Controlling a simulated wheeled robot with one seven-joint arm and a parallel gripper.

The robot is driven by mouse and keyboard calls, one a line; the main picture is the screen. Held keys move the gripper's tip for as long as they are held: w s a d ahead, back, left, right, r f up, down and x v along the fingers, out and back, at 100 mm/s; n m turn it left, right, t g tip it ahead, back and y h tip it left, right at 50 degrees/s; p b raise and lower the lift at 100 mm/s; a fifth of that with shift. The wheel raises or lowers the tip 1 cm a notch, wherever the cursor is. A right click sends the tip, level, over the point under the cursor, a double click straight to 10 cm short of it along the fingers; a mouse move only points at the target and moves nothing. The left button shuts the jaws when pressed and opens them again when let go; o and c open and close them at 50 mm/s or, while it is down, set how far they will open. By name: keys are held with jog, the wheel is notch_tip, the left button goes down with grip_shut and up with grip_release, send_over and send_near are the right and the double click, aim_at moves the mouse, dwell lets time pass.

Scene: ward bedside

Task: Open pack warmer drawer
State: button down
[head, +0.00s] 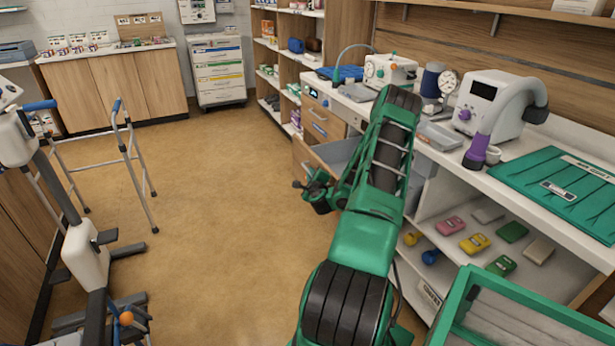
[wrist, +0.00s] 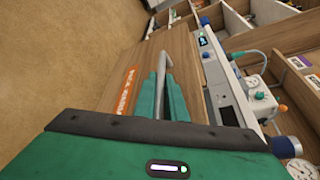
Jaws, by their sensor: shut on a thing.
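The pack warmer drawer has a wooden front with an orange label in the wrist view (wrist: 128,88). In the head view the drawer (head: 303,155) stands out from the counter, and its grey inside shows. My gripper (head: 318,188) is at the drawer's front, partly hidden by my arm. In the wrist view my gripper's green fingers (wrist: 168,98) are shut around the grey bar handle (wrist: 163,72). The lower part of the drawer front is hidden behind my gripper's body.
The counter (head: 450,150) on the right carries a monitor (head: 495,100) and a green mat (head: 560,185). Shelves below hold several coloured packs. A walking frame (head: 125,150) stands at the left. The floor (head: 230,200) left of the drawer is clear.

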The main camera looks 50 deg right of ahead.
jog(key=shift+s, duration=0.15)
jog(key=c, duration=2.1)
grip_release()
jog(key=shift+s+a, duration=0.1)
jog(key=shift+v, duration=5.25)
